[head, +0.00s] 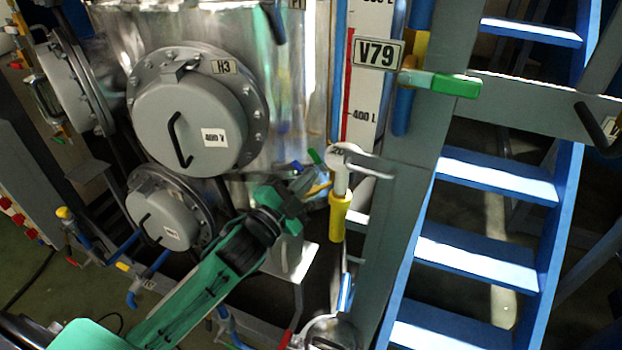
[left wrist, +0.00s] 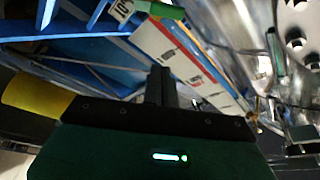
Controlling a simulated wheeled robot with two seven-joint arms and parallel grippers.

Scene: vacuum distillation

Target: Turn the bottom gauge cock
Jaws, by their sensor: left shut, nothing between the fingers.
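A white level gauge board (head: 362,75) with a red line stands right of the steel vessel (head: 290,90). Below it, small green and yellow handles (head: 318,157) sit close to my left gripper (head: 303,182); I cannot tell for sure which is the bottom gauge cock. My left gripper is shut and empty, pointing up and right near these handles; contact cannot be told. In the left wrist view its closed fingers (left wrist: 161,86) show in front of the gauge board (left wrist: 185,55). A green handle (head: 456,85) sits beside the V79 tag. My right gripper is not in view.
A white fitting with a yellow sleeve (head: 340,215) stands just right of my left gripper. Blue stairs (head: 490,250) and a grey rail (head: 425,160) fill the right. Round hatches (head: 190,120) protrude from the vessel at left.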

